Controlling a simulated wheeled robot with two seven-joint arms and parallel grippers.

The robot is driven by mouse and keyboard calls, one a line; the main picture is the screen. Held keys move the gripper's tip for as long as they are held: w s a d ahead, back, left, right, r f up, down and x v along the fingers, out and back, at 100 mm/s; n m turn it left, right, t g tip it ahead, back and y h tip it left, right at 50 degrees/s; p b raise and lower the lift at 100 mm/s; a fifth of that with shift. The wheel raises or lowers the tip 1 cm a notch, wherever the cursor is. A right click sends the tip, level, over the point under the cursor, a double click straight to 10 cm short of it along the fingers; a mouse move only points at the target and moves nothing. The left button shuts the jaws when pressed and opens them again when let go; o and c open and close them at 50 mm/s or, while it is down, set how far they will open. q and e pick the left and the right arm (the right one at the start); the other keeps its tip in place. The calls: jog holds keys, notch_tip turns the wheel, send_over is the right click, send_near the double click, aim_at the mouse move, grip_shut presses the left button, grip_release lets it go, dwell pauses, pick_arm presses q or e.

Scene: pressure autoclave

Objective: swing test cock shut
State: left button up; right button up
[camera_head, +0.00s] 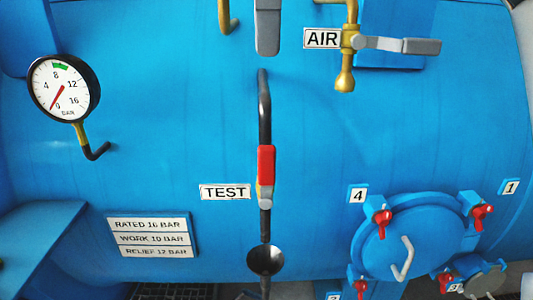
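The test cock has a red handle (265,162) in the middle of the head view, right of the white TEST label (225,192). The red handle stands upright, in line with the black vertical pipe (264,95). A black funnel (265,259) sits below, under the pipe's lower end. Nothing touches the handle. I make out neither of my grippers in this view.
The blue vessel carries a pressure gauge (63,88) reading near zero. An AIR cock (348,42) has a grey lever pointing right. Another grey lever (267,28) hangs at the top edge. A round blue door (410,240) with red clamps sits lower right. A rating plate (150,238) is lower left.

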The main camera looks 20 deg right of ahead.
aim_at(267, 146)
notch_tip(267, 146, down, 16)
jog(key=p, duration=0.3)
jog(key=shift+f, duration=0.25)
grip_shut()
